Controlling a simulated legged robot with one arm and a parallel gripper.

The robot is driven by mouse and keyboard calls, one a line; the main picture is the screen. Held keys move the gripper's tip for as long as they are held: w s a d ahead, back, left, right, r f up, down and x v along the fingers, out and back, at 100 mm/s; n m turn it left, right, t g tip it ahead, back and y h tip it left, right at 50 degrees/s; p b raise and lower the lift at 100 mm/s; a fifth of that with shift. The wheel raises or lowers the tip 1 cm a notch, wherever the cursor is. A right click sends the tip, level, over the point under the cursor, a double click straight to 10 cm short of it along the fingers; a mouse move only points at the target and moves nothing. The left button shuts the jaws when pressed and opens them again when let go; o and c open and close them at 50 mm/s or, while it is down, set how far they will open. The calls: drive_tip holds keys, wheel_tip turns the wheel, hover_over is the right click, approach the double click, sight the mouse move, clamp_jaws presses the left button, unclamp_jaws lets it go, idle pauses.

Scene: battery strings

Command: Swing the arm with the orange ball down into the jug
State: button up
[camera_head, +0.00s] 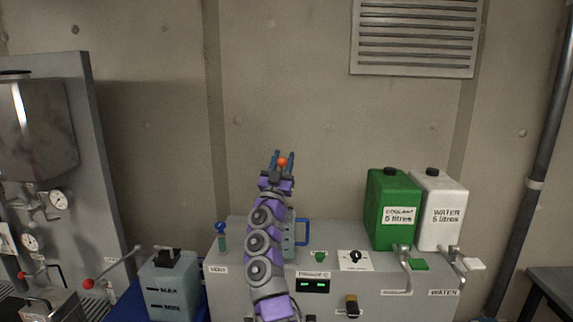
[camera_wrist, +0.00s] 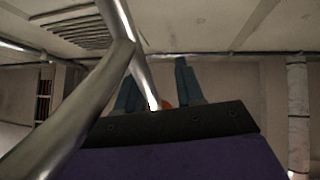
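An orange ball (camera_head: 282,161) shows between the two blue-grey fingers of my gripper (camera_head: 283,159), high above the grey cabinet. In the wrist view part of the ball (camera_wrist: 168,103) shows between the fingers (camera_wrist: 158,88), partly hidden by a forked metal tube (camera_wrist: 135,60) that ends near it. I cannot tell whether the fingers press on the ball. Any arm bearing the ball is not clear in the head view, where my own arm blocks the view. A pale jug (camera_head: 172,290) marked MAX and MIN, with a black top, stands at lower left of my gripper.
The grey cabinet (camera_head: 380,290) carries a green coolant can (camera_head: 391,210), a white water can (camera_head: 440,212) and several taps and knobs. A metal lever with a red ball (camera_head: 88,283) slants beside the jug. A gauge panel stands at left.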

drive_tip(key=shift+w+r, duration=0.2)
drive_tip(key=shift+r, duration=0.5)
drive_tip(key=shift+s+a+r, duration=0.1)
drive_tip(key=shift+r, duration=0.6)
drive_tip(key=shift+s+f, duration=0.15)
drive_tip(key=shift+s, duration=1)
drive_tip(key=s+d+r+b, duration=0.1)
drive_tip(key=s+d+b, duration=0.2)
drive_tip(key=s+b, duration=1)
drive_tip(key=shift+s+r+b, duration=0.25)
drive_tip(key=shift+r+b, duration=0.05)
drive_tip(key=shift+b, duration=0.9)
drive_tip(key=shift+a, duration=0.1)
